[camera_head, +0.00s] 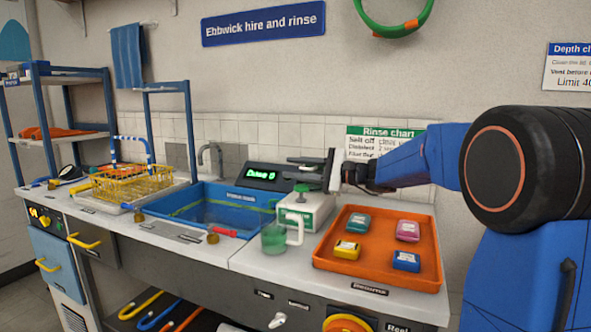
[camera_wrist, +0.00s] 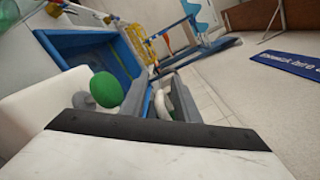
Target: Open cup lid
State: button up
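My gripper (camera_head: 291,167) reaches in from the right, its two grey fingers apart and pointing left. It is above a white box-shaped unit (camera_head: 315,212) with a green round cap (camera_head: 302,188) on top. The cap also shows left of the fingers in the wrist view (camera_wrist: 106,89). A green cup (camera_head: 273,238) with a white handle (camera_head: 295,229) stands in front of the unit. I cannot tell which part is the cup lid. In the wrist view my gripper (camera_wrist: 160,88) has a gap between its fingers. A pale curved piece, possibly the tap, shows in that gap.
A blue sink (camera_head: 220,208) with a grey tap (camera_head: 212,155) lies to the left. A dark display (camera_head: 268,177) stands behind. An orange tray (camera_head: 330,257) with several small coloured devices is on the right. A yellow wire basket (camera_head: 130,184) stands at the far left.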

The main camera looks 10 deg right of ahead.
jog(key=c, duration=0.7)
grip_shut()
jog(key=shift+f, duration=0.1)
jog(key=shift+r+m, duration=0.3)
jog(key=shift+r, duration=0.05)
